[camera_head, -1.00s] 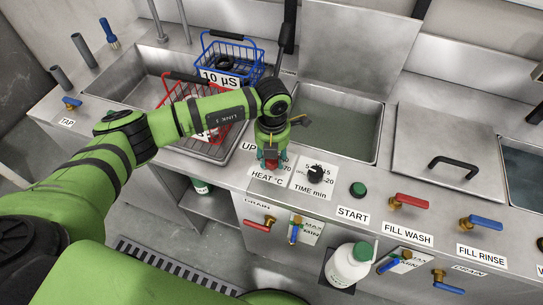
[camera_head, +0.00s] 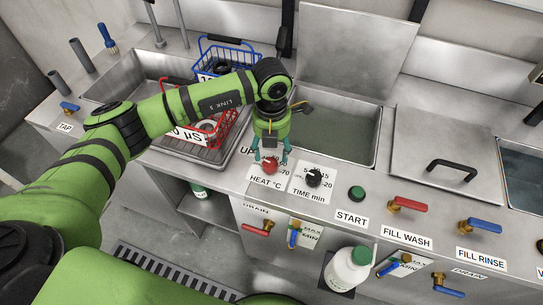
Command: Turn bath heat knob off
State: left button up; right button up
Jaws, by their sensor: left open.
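The red heat knob (camera_head: 269,165) sits on the steel panel above the "HEAT °C" label (camera_head: 266,181). My left gripper (camera_head: 271,158) is open, pointing down at the knob with a finger on either side of it. I cannot tell whether the fingers touch the knob. The gripper hides part of the knob's dial markings. The bath (camera_head: 352,135) with grey-green liquid lies behind and to the right, its lid raised. My right gripper is not in view.
The black time knob (camera_head: 314,177) stands just right of the heat knob, with the green start button (camera_head: 357,194) farther right. Red and blue baskets (camera_head: 236,55) are behind my arm. A white bottle (camera_head: 349,266) stands below the panel front.

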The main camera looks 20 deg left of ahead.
aim_at(272, 161)
pick_arm(q)
notch_tip(272, 161, up, 7)
dwell(0.3)
